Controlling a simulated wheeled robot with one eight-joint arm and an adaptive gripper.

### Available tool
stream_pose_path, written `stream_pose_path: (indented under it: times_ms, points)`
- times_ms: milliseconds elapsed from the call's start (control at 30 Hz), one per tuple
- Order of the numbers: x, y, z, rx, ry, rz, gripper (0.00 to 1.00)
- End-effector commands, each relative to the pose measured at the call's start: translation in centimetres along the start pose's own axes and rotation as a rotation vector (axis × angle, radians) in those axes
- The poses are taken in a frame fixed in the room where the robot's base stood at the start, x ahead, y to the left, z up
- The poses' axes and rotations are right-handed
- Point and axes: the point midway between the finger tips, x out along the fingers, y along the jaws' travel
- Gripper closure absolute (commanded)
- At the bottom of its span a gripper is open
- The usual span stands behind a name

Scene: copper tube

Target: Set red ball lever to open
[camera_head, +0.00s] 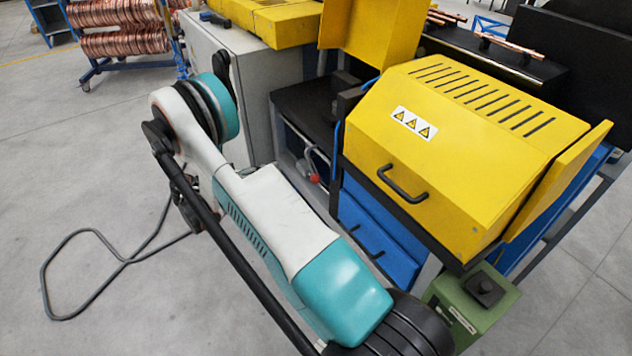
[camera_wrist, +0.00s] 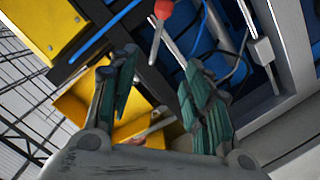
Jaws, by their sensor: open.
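The red ball (camera_wrist: 163,9) of the lever is at the top edge of the wrist view. Its thin light rod (camera_wrist: 156,42) runs down from the ball, against dark and blue machine parts. In the head view a small red piece (camera_head: 314,176) shows at the side of the machine, below the black shelf; it looks like the same ball. My gripper (camera_wrist: 160,64) is open and empty, with its two green-padded fingers apart. The ball lies beyond the fingertips, with no contact visible. In the head view I cannot make out my gripper clearly.
A yellow-hooded machine (camera_head: 465,140) with a black handle stands on blue drawers (camera_head: 372,225) at right. A grey cabinet (camera_head: 225,75) is behind my arm. A green box (camera_head: 470,310) is at lower right. Copper coils (camera_head: 120,30) hang at back left. The left floor is mostly clear.

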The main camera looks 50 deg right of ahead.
Motion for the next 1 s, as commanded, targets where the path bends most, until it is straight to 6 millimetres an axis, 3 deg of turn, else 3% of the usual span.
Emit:
stream_pose_path:
  times_ms: [133, 333, 567, 1000]
  points:
    - [1.0, -1.3, 3.5, 0.075, 0.026, 0.09, 0.55]
    - [1.7, -1.7, 6.0, 0.133, 0.049, 0.155, 0.55]
    - [3.3, -1.5, 6.4, 0.145, 0.052, 0.17, 0.55]
    - [11.4, -0.2, 6.2, 0.143, 0.051, 0.169, 0.55]
